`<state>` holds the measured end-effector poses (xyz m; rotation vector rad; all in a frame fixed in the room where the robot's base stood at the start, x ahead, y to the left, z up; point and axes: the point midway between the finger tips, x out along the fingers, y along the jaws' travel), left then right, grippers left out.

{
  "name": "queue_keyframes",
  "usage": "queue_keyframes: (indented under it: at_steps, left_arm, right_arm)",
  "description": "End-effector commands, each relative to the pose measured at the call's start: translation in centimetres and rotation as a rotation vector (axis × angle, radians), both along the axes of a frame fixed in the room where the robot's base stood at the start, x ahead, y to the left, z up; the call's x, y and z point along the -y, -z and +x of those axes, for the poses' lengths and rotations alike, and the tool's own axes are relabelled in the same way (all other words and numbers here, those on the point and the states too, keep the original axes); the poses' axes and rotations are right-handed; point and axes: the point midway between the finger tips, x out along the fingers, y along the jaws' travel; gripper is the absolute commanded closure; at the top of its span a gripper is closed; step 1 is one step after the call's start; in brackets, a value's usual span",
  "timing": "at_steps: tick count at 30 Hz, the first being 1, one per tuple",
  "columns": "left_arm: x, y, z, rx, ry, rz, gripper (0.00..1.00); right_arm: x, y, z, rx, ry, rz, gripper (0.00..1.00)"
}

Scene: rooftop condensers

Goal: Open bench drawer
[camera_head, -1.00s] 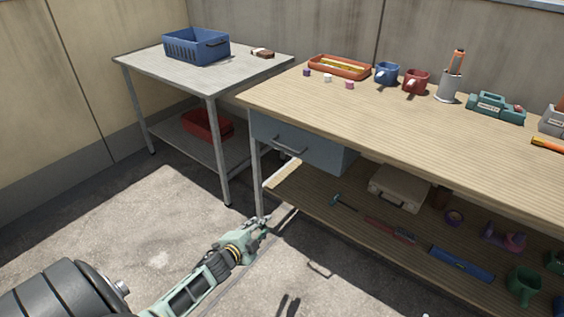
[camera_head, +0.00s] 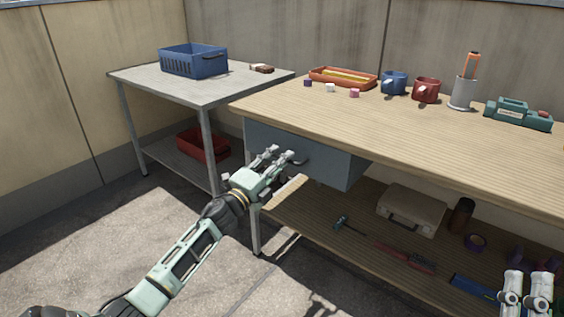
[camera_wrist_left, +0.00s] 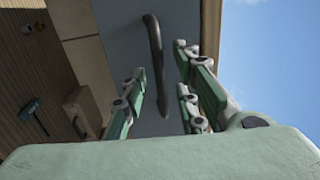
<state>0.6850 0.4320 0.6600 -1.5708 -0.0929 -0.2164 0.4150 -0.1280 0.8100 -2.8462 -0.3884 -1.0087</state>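The bench drawer (camera_head: 335,167) is a grey-blue box under the left end of the wooden bench (camera_head: 300,108), and it looks shut. Its dark bar handle (camera_wrist_left: 155,65) shows in the left wrist view, just ahead of my fingers and between their two sides. My left gripper (camera_head: 281,158) is in front of the drawer face, fingers spread and open. In the left wrist view the left gripper (camera_wrist_left: 160,95) has a gap around the handle's near end; I cannot tell if it touches. My right gripper (camera_head: 527,290) shows at the lower right corner, fingers apart and empty.
A metal side table (camera_head: 135,75) with a blue basket (camera_head: 193,61) stands left of the bench. An orange tray (camera_head: 343,77), mugs and a pen cup stand on the bench top. The lower shelf holds a case (camera_head: 411,211) and tools. Floor in front is clear.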

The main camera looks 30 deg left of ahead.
Motion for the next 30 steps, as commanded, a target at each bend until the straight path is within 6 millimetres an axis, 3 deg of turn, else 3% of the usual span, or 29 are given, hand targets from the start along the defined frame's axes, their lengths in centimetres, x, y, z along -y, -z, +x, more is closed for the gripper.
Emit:
queue_keyframes:
  at_steps: [6,14,23,30]
  left_arm:
    - [0.07,-0.28,1.39,0.000,-0.001,-0.001,0.72]
    - [0.07,-0.29,1.45,-0.001,-0.001,-0.001,0.73]
    - [0.09,-0.26,1.43,-0.001,-0.001,-0.001,0.99]
    - [0.10,-0.23,1.43,-0.001,-0.001,-0.002,1.00]
  right_arm:
    - [0.12,-1.00,-0.97,0.069,-0.004,0.021,0.60]
    - [0.13,-1.11,-1.05,0.074,-0.004,0.022,0.60]
    - [0.14,-1.10,-1.02,0.074,-0.004,0.021,0.60]
    - [0.15,-1.09,-1.02,0.073,-0.004,0.021,0.60]
